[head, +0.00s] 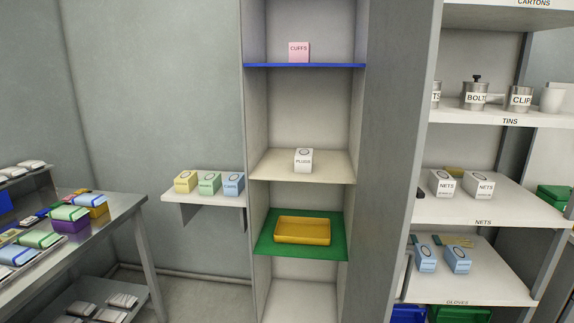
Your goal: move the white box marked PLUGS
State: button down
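The white box marked PLUGS (303,161) stands upright on a beige shelf (270,168) in the tall grey cabinet, near the middle of the view. It has a dark ring mark on its upper part and stands apart from the shelf's front edge and side walls. My gripper is not in the head view.
A pink CUFFS box (299,52) stands on the blue shelf (340,66) above. A yellow tray (302,231) lies on the green shelf (265,245) below. Several small boxes stand on the side shelf (205,198). A laden table (120,208) is left; shelving (530,212) is right.

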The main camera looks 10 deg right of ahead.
aim_at(304, 157)
jog(key=i+j, duration=0.15)
jog(key=j, duration=0.15)
jog(key=i+j+z, duration=0.15)
jog(key=i+j, duration=0.2)
jog(key=j, duration=0.3)
jog(key=i+j+z, duration=0.15)
jog(key=j, duration=0.15)
jog(key=i+j, duration=0.1)
jog(key=j, duration=0.25)
jog(key=i+j+z, duration=0.15)
jog(key=i, duration=0.3)
jog(key=i+j+z, duration=0.15)
jog(key=i, duration=0.3)
jog(key=i+j+z, duration=0.1)
jog(key=i+j, duration=0.25)
jog(key=i+l, duration=0.05)
jog(key=i, duration=0.05)
